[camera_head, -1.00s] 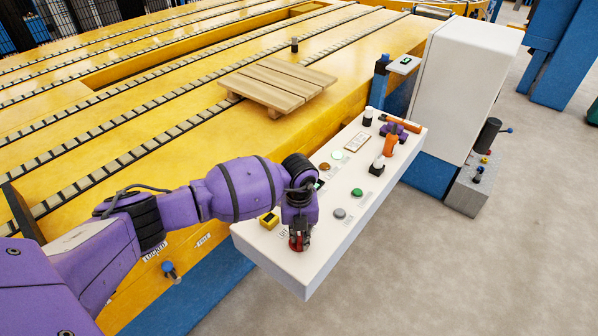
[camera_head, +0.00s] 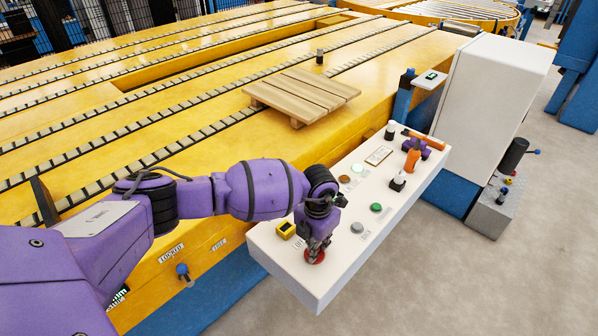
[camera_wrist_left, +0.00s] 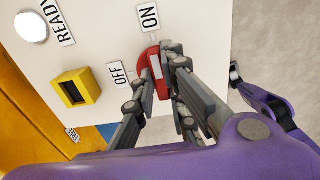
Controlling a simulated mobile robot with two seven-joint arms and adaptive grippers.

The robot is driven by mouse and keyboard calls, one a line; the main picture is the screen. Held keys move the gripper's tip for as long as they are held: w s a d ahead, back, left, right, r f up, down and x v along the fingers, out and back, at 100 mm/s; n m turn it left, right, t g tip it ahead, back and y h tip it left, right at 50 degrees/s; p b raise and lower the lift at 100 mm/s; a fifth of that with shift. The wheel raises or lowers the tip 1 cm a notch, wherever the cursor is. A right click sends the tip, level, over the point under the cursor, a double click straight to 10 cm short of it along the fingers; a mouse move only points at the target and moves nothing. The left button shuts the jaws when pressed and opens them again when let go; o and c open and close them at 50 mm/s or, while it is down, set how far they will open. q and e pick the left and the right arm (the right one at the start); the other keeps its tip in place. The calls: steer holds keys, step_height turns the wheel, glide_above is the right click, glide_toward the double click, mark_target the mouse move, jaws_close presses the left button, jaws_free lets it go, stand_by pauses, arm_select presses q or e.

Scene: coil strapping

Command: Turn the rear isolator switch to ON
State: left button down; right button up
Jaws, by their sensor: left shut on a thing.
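The red isolator switch (camera_head: 314,257) is a round knob at the near end of the white control panel (camera_head: 350,238). My left gripper (camera_head: 317,246) reaches down onto it from above. In the left wrist view, my left gripper (camera_wrist_left: 152,88) is shut on the red knob (camera_wrist_left: 146,62), with fingers on both sides of it. A white mark on the knob points roughly toward the ON label (camera_wrist_left: 149,17). The OFF label (camera_wrist_left: 118,73) is to the left of the knob. The fingers hide part of the knob.
A yellow square part (camera_head: 286,229) sits on the panel beside my left gripper. Several buttons, including a green one (camera_head: 376,208), lie further along. An orange-handled item (camera_head: 412,158) stands near the far end. A wooden pallet (camera_head: 305,93) lies on the yellow conveyor (camera_head: 180,120).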

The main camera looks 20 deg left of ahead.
steer(key=shift+s+d+f, duration=0.1)
steer(key=shift+s+f, duration=0.05)
steer(key=shift+s, duration=0.35)
arm_select(q)
steer(key=c, duration=1.8)
jaws_free()
steer(key=shift+w+r, duration=0.1)
steer(key=shift+r, duration=0.1)
step_height(320, 180, up, 12)
steer(key=shift+f, duration=0.15)
arm_select(e)
steer(key=shift+w, duration=0.25)
